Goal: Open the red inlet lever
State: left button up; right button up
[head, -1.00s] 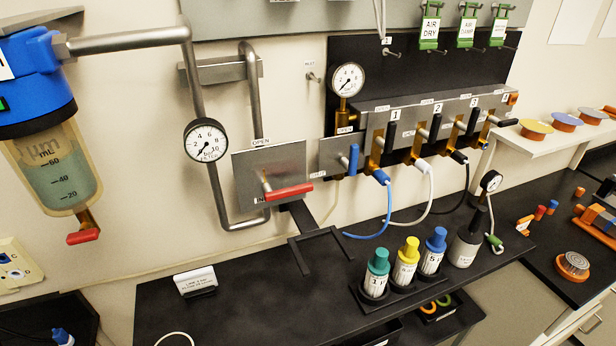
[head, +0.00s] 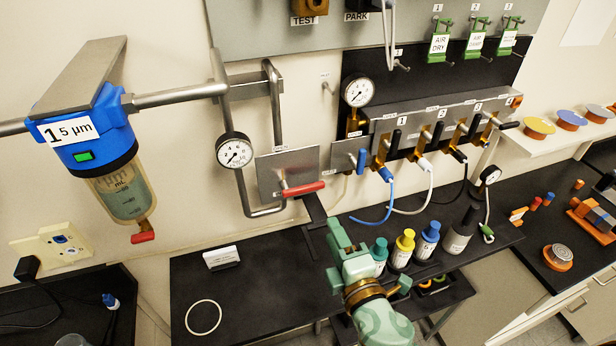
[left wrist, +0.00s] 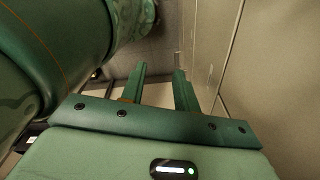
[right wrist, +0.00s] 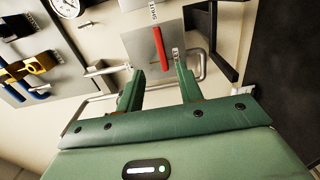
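A dark bracket (head: 316,220) projects below the lever plate. Several capped bottles (head: 403,250) stand beside my right gripper. A manifold (head: 440,118) with hoses is right of the lever. A blue filter (head: 84,125) hangs at left. The bench's left part is mostly clear.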

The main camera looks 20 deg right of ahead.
aim_at(312, 190)
jog(key=w+p, duration=0.1)
jog(key=w, duration=0.4)
jog(key=w+p, duration=0.1)
jog(key=w, duration=0.4)
jog(key=w+p, duration=0.1)
jog(key=w, duration=0.5)
jog(key=shift+w+a, duration=0.1)
jog(key=shift+a, duration=0.2)
grip_shut()
